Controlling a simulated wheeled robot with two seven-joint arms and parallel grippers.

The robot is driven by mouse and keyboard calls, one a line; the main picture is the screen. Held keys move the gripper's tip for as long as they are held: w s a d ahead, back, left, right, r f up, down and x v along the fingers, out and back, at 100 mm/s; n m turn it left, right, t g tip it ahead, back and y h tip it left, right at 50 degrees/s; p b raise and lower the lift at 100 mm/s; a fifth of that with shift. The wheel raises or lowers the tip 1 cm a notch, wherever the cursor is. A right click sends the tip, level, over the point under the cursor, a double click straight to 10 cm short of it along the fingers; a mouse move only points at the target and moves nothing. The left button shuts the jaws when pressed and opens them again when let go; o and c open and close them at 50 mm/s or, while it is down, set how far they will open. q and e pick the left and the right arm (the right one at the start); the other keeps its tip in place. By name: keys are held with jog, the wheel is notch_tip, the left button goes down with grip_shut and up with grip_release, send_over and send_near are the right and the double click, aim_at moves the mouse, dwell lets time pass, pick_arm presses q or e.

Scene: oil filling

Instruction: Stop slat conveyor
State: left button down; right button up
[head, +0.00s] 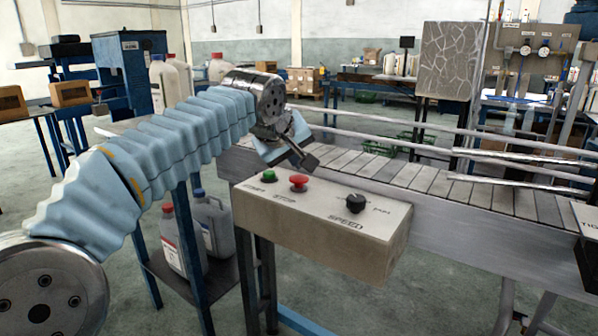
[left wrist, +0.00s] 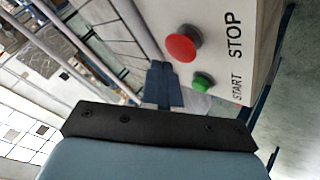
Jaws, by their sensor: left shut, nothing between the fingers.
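The slat conveyor (head: 400,180) runs along the right side of the head view. Its control box (head: 310,232) stands in front of it, with a green START button (head: 269,176), a red STOP button (head: 299,182) and a black SPEED knob (head: 356,203) on top. My left gripper (head: 308,160) is shut and empty, just above and behind the red button, with a visible gap. In the left wrist view, the red button (left wrist: 182,47) and the green button (left wrist: 203,82) both show clear beyond the gripper. My right gripper is not in view.
Metal guide rails (head: 400,143) run along the conveyor. Plastic jugs (head: 212,222) stand on a low shelf left of the control box. A stone-patterned panel (head: 448,60) rises behind the conveyor. The space above the control box is otherwise clear.

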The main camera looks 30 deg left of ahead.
aim_at(297, 179)
pick_arm(q)
notch_tip(297, 179, up, 3)
jog(key=shift+r+p, duration=0.1)
jog(key=shift+p, duration=0.9)
jog(key=shift+r, duration=0.9)
